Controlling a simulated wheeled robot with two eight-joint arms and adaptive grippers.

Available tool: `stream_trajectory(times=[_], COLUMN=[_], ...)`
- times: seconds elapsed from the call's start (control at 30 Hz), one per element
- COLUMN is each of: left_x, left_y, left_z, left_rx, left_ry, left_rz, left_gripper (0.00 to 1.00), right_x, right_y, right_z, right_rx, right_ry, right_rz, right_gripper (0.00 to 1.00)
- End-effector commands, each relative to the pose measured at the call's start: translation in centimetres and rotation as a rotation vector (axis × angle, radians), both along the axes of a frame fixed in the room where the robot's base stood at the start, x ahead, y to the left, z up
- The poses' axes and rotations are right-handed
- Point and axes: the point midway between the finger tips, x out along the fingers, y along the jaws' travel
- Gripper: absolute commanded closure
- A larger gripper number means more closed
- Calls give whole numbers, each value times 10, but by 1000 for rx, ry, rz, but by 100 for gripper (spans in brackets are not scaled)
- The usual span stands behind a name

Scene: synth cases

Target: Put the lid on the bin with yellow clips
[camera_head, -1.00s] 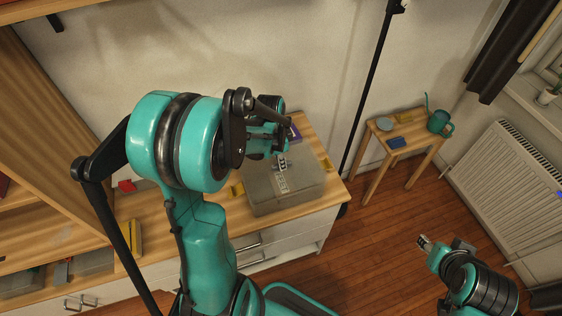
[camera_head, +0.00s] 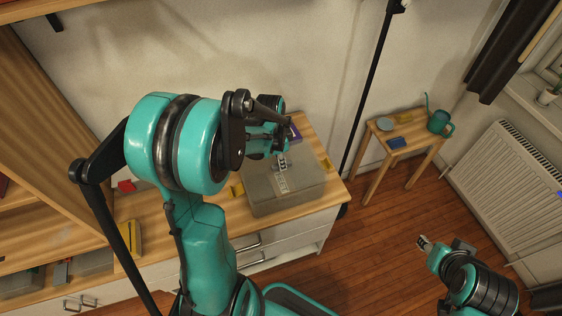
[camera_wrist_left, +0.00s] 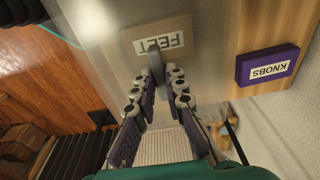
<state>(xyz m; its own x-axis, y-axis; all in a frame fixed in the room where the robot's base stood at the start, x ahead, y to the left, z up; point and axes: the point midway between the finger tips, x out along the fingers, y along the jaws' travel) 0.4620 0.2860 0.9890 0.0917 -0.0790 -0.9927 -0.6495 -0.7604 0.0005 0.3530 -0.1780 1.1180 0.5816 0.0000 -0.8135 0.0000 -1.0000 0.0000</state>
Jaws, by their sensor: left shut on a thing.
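The grey translucent bin (camera_head: 262,205) stands on the wooden counter, with a yellow clip (camera_head: 237,190) at its left side and another yellow clip (camera_head: 326,165) at its right. A grey lid (camera_head: 307,171) lies over the bin's top; I cannot tell whether it is fully seated.
A red item (camera_head: 126,186) and a yellow item (camera_head: 133,236) lie to the left. A small side table (camera_head: 413,138) with a watering can (camera_head: 439,122) stands to the right.

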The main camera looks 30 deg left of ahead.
Motion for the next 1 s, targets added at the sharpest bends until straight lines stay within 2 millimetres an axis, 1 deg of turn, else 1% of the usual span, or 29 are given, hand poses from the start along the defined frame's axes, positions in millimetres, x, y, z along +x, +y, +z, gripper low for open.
stream_trajectory(times=[0.37,1.0], left_x=[0,0], left_y=[0,0], left_z=[-1,-17], left_rx=[0,0], left_ry=[0,0], left_rz=[0,0], left_gripper=[100,100], right_x=[0,0], right_y=[0,0], right_z=[-2,-16], right_rx=[0,0], right_ry=[0,0], right_rz=[0,0], right_gripper=[60,60])
